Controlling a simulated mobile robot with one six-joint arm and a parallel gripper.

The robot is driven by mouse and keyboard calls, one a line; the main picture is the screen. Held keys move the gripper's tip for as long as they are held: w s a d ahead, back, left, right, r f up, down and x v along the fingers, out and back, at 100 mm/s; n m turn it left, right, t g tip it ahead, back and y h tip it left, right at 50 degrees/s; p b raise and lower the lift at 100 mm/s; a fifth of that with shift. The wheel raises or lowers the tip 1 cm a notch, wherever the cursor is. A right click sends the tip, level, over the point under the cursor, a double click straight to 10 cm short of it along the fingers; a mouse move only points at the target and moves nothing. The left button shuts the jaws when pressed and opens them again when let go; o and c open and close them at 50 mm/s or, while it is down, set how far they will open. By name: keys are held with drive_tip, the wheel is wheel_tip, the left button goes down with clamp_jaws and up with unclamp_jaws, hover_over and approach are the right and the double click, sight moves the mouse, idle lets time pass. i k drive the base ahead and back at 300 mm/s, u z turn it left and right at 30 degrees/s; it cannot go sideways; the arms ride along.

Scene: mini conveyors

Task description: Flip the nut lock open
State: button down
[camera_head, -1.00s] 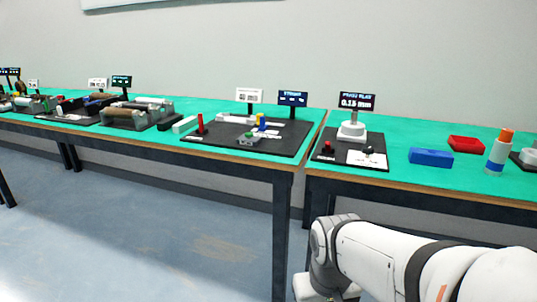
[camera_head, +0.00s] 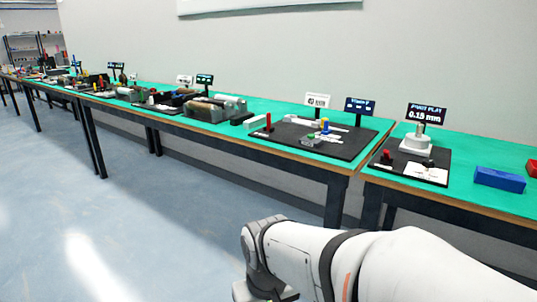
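I cannot pick out the nut lock for certain at this size. Several mini conveyor units with rollers (camera_head: 213,108) stand on the green-topped tables left of centre. My white arm reaches in from the lower right, in front of the tables and apart from these things. My gripper itself does not show; the arm runs out of the bottom of the picture.
A station with a "0.15 mm" display (camera_head: 426,114) stands on the right table (camera_head: 462,190). A blue tray (camera_head: 500,179) and a red tray (camera_head: 532,167) are right of it. A narrow gap parts the two nearest tables. The floor (camera_head: 120,235) at left is clear.

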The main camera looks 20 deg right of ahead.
sight(387, 153)
drive_tip(key=u, duration=0.1)
drive_tip(key=k, duration=1.15)
drive_tip(key=z, duration=1.3)
drive_tip(key=i, duration=1)
drive_tip(key=z, duration=0.05)
